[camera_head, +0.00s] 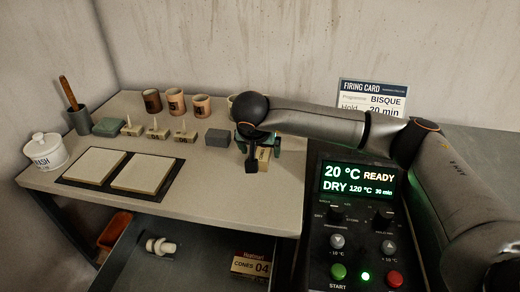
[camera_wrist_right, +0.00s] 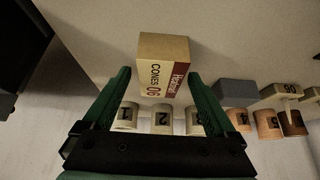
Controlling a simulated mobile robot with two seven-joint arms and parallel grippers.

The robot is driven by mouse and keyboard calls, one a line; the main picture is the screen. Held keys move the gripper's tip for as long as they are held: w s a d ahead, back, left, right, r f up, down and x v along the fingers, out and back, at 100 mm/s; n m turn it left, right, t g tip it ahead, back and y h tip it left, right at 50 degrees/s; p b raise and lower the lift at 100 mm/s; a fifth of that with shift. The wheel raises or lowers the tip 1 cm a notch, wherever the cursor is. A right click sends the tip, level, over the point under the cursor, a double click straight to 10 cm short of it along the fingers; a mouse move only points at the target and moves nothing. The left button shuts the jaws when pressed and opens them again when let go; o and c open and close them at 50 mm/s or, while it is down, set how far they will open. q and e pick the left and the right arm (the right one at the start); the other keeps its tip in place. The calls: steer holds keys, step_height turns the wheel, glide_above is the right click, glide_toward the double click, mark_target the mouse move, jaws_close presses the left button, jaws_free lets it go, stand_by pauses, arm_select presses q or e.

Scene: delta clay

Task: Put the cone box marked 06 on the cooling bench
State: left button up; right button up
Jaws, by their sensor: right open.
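The cone box marked 06 (camera_wrist_right: 163,65), tan with a red and cream label, stands on the pale worktop (camera_head: 230,195). In the head view the box (camera_head: 263,154) is partly hidden by my right gripper (camera_head: 258,148). In the right wrist view my right gripper (camera_wrist_right: 160,82) is open, its green fingers pointing at the box, one towards each side; whether they touch it I cannot tell. My left gripper is not in view. No surface is labelled as the cooling bench.
A CONES 04 box (camera_head: 250,265) sits below the worktop. A grey block (camera_head: 217,137), cone stands (camera_head: 157,132) and numbered cups (camera_head: 175,101) stand left of my gripper. Two tiles (camera_head: 148,173) lie on a dark mat. The control panel (camera_head: 350,225) is at right. The worktop's front middle is clear.

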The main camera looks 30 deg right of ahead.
steer(key=shift+s+r, duration=0.1)
steer(key=shift+r, duration=0.25)
steer(key=p+v, duration=0.1)
steer(key=v, duration=1)
steer(key=shift+s+a+r+p, duration=0.15)
steer(key=shift+r+p, duration=0.05)
steer(key=shift+p, duration=0.1)
